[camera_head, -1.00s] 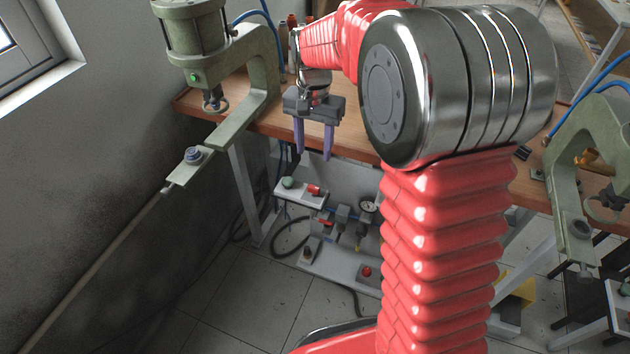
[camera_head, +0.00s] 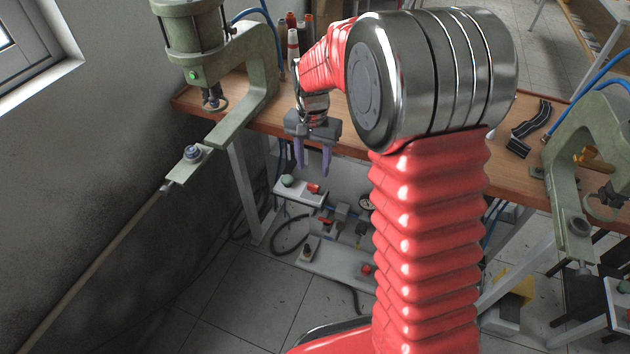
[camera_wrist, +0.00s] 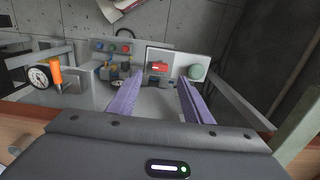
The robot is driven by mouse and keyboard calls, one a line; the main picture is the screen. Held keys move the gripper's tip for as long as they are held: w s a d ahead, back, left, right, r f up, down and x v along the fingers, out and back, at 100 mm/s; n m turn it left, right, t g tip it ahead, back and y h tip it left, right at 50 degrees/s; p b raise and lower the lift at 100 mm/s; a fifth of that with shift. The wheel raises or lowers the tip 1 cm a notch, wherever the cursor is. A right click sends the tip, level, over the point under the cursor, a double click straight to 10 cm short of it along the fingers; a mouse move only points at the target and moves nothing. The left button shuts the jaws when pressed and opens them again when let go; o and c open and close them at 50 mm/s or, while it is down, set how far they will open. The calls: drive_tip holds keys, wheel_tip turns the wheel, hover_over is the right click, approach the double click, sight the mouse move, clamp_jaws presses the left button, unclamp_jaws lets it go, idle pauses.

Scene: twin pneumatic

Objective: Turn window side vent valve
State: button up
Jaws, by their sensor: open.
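My gripper (camera_head: 313,168) is open and empty, with two purple fingers pointing down at the front edge of the bench. In the head view it hangs above and in front of the window-side pneumatic panel. The panel carries a green button (camera_head: 288,181), a red button (camera_head: 313,188), a small red-handled part (camera_head: 325,221) and a yellow-handled part (camera_head: 359,232). I cannot tell which is the vent valve. In the wrist view the red part (camera_wrist: 160,67) lies between the fingers, with the green button (camera_wrist: 195,72) to the right and an orange handle (camera_wrist: 55,72) to the left. No contact is visible.
A green press (camera_head: 262,75) stands on the wooden bench (camera_head: 345,137) at left, with its arm overhanging. A second press (camera_head: 565,165) stands at right. A gauge (camera_head: 366,203) sits on the panel, partly beside my arm. A table leg (camera_head: 243,190) stands left.

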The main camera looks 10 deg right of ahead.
sight(314, 185)
wheel_tip(314, 185, down, 7)
drive_tip(key=shift+f, duration=0.2)
drive_tip(key=shift+c, duration=0.3)
drive_tip(key=c, duration=0.9)
drive_tip(key=shift+d, duration=0.25)
drive_tip(key=shift+c, duration=0.5)
drive_tip(key=shift+a, duration=0.1)
